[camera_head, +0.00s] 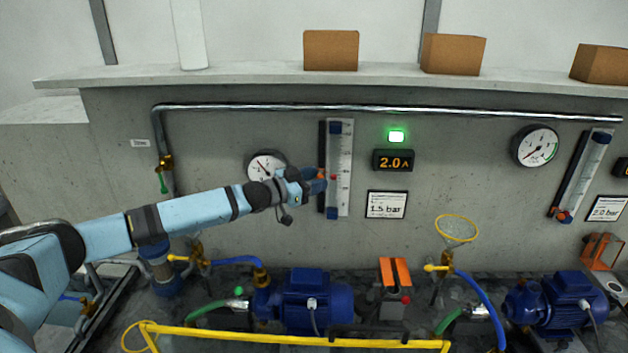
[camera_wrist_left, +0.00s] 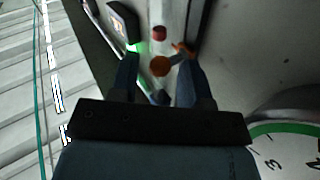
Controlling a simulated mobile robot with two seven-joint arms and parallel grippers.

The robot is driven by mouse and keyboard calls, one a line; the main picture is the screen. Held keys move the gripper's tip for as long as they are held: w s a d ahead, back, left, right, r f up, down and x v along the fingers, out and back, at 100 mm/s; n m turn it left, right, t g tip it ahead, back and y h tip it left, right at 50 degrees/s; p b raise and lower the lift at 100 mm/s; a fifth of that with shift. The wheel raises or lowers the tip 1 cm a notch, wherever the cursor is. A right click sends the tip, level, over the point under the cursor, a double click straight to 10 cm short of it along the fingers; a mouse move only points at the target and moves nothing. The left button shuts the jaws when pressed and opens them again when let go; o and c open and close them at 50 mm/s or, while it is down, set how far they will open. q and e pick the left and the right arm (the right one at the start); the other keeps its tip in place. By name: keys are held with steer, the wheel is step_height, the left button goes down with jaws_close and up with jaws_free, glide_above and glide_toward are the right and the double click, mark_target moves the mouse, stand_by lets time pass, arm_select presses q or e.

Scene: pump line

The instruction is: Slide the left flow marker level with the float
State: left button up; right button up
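The left flow meter (camera_head: 346,150) is a pale upright scale with blue end blocks and a dark rail along its left side. A small red float (camera_head: 334,177) shows near mid-height, and in the left wrist view as a red cylinder (camera_wrist_left: 159,33). The orange flow marker (camera_head: 322,173) is on the rail at nearly the same height, partly hidden by my gripper. My left gripper (camera_head: 314,185) is at the marker. In the wrist view, its fingers (camera_wrist_left: 158,78) stand apart on both sides of a round orange-brown knob (camera_wrist_left: 160,66), with visible gaps. My right gripper is not seen.
A round gauge (camera_head: 266,165) sits close behind my left wrist. A 2.0 A display (camera_head: 393,160), a green lamp (camera_head: 396,136) and a 1.5 bar label (camera_head: 386,205) are to the right. A metal pipe (camera_head: 400,110) runs above. Blue pumps (camera_head: 310,300) stand below.

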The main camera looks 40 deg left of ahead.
arm_select(q)
steer(key=shift+s, duration=0.1)
steer(key=b+v, duration=0.2)
steer(key=v, duration=1.1)
steer(key=shift+s+b, duration=0.25)
steer(key=shift+b, duration=0.15)
steer(key=shift+a, duration=0.1)
stand_by(0.3)
